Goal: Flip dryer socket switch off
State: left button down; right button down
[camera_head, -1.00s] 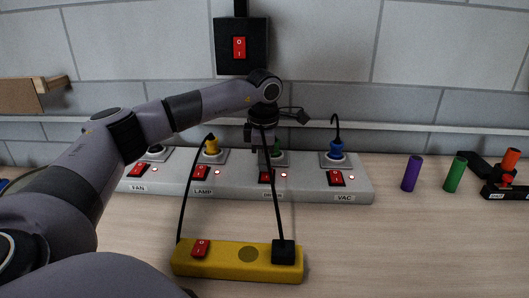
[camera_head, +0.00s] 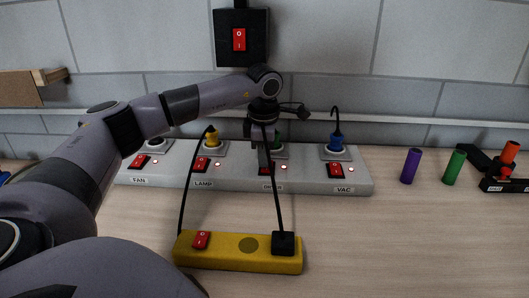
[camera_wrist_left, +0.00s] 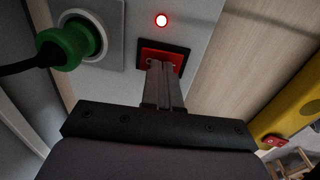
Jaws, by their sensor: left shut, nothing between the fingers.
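A long grey power strip (camera_head: 308,183) lies along the wall, with labelled sockets and red switches. The dryer socket holds a green plug (camera_head: 278,152), partly behind my arm; its label is partly hidden by a cable. Its red switch (camera_wrist_left: 161,57) shows in the left wrist view, with the indicator light (camera_wrist_left: 161,20) beside it glowing red. My left gripper (camera_head: 264,171) is shut and empty, pointing down at this switch. In the left wrist view the fingertips (camera_wrist_left: 160,66) overlap the switch's near edge and seem to touch it. My right gripper is not in view.
The fan switch (camera_head: 139,161), lamp switch (camera_head: 201,164) and vac switch (camera_head: 335,170) sit on the same strip. A yellow power strip (camera_head: 222,252) lies in front, its cables rising near my gripper. Purple (camera_head: 411,166) and green (camera_head: 454,168) cylinders stand at right.

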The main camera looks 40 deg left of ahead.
aim_at(265, 169)
pick_arm(q)
jog(key=shift+s+r, duration=0.1)
jog(key=shift+r, duration=0.05)
jog(key=r+p, duration=0.4)
jog(key=shift+s+d+r+p, duration=0.2)
jog(key=shift+d+r+p, duration=0.05)
jog(key=shift+r+p, duration=0.1)
notch_tip(265, 169, up, 9)
jog(key=b, duration=0.1)
jog(key=shift+s+d+b, duration=0.3)
jog(key=shift+s+d, duration=0.05)
jog(key=shift+s, duration=0.1)
jog(key=b, duration=0.1)
jog(key=w+b, duration=0.1)
jog(key=b, duration=0.1)
jog(key=shift+w+a, duration=0.2)
jog(key=shift+a, duration=0.1)
